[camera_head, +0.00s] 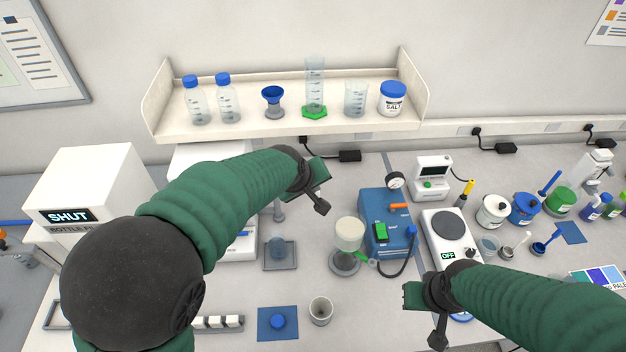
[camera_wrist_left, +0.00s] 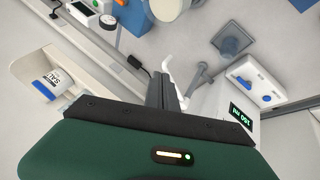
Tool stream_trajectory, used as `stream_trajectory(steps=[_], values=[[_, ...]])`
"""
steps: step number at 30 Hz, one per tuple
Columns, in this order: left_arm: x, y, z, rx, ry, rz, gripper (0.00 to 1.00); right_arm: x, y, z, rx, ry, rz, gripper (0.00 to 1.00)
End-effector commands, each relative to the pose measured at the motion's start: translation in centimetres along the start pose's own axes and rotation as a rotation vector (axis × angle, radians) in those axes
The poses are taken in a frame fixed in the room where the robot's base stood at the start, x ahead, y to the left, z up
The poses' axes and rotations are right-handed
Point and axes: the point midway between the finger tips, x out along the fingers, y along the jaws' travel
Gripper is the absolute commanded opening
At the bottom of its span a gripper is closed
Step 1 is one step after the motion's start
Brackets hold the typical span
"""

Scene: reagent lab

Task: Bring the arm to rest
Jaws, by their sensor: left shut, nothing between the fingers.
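My left arm reaches in from the left in the head view, raised over the bench. Its left gripper (camera_head: 322,187) is in front of the wall shelf, left of the blue pump box. In the left wrist view the fingers (camera_wrist_left: 168,92) are together with nothing between them. My right arm comes in from the lower right, and its right gripper (camera_head: 420,318) hangs over the front of the bench, left of the hot plate (camera_head: 435,235). I see nothing held in it, but its jaw gap is not clear.
The wall shelf (camera_head: 280,129) holds bottles, a funnel, glassware and a salt jar (camera_head: 392,98). The blue pump box (camera_head: 387,225), a filter flask (camera_head: 346,245) and a beaker (camera_head: 320,311) stand on the bench. A white cabinet (camera_head: 90,185) reads SHUT. Jars crowd the right side.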

Motion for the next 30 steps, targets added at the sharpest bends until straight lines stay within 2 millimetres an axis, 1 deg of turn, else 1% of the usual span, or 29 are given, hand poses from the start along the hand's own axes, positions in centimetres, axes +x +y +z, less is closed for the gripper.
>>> stream_trajectory(steps=[5,7,8,11,12,14,15,18,21,24,30], values=[[0.2,-0.2,0.1,0.001,-0.001,-0.003,0.00,0.2,0.0,0.0,0.000,0.000,0.000,0.00],[0.9,-1.8,0.8,0.014,-0.009,-0.016,0.00,1.2,0.0,0.2,0.000,0.000,0.000,0.00],[1.4,-3.0,1.2,0.027,-0.015,-0.027,0.00,1.9,0.0,0.4,0.000,0.001,0.000,0.00],[3.6,-9.3,4.2,0.099,-0.054,-0.081,0.00,5.6,0.0,1.3,0.000,0.000,0.000,0.00],[4.5,-12.4,6.0,0.143,-0.078,-0.108,0.00,7.3,0.0,1.7,0.000,0.000,0.000,0.00],[5.5,-17.1,8.8,0.217,-0.118,-0.146,0.00,9.8,0.0,2.3,0.000,-0.001,0.000,0.00],[6.0,-19.9,10.7,0.269,-0.146,-0.168,0.00,11.3,0.0,2.7,0.000,-0.001,0.000,0.00],[6.8,-25.8,15.1,0.388,-0.213,-0.212,0.00,14.1,0.0,3.4,0.000,-0.001,0.000,0.00],[6.9,-29.4,18.2,0.474,-0.266,-0.239,0.00,15.6,0.0,3.7,0.000,-0.001,0.000,0.00],[6.6,-30.9,19.5,0.518,-0.292,-0.250,0.00,15.9,0.0,3.8,0.000,0.000,0.000,0.00],[6.2,-30.9,19.6,0.527,-0.298,-0.251,0.00,15.6,0.0,3.6,0.000,0.001,0.000,0.00]])
